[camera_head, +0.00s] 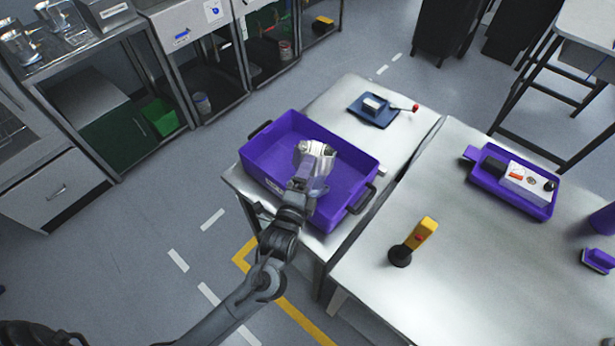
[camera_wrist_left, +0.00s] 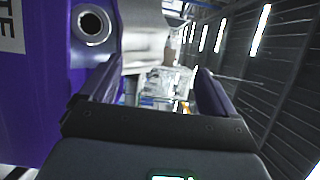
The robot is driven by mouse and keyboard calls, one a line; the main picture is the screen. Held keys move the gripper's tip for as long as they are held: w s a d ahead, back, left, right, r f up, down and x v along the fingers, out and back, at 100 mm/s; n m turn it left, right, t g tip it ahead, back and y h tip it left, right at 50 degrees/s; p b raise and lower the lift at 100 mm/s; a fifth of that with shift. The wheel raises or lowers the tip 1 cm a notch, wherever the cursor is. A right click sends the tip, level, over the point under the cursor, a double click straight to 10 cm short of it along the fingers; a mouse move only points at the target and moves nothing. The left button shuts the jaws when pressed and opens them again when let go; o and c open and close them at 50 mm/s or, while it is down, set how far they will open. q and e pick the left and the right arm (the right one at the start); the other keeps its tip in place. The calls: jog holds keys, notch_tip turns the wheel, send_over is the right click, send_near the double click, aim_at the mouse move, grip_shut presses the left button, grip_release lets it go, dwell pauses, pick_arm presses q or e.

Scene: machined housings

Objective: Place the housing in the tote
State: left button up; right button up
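The purple tote (camera_head: 357,166) stands on the left metal table, its black handles at two ends. The silver housing (camera_head: 313,148) is at the end of my left gripper (camera_head: 309,176), over the middle of the tote. I cannot tell its exact height above the tote floor. The tote wall (camera_wrist_left: 35,95) with part of a white label fills the left of that view. My right gripper is not in view.
A blue tray (camera_head: 364,115) with small items lies behind the tote. On the right table stand a yellow-handled device (camera_head: 422,236) on a black base and a purple tray (camera_head: 487,179) with a control box (camera_head: 527,184).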

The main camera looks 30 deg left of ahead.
pick_arm(q)
jog(key=v, duration=1.1)
jog(key=s+a+f+n+g+h, duration=0.1)
jog(key=s+f+n+g+h, duration=0.1)
jog(key=s+f+n+g, duration=0.45)
jog(key=s+f+n+g+h, duration=0.2)
jog(key=s+f+n+g, duration=0.1)
jog(key=s+n+g, duration=0.45)
notch_tip(320, 180, up, 27)
jog(key=s+p, duration=0.1)
jog(key=p, duration=2.6)
jog(key=shift+s+p, duration=0.25)
jog(key=shift+p, duration=0.05)
jog(key=shift+a+f, duration=0.1)
jog(key=shift+f, duration=0.05)
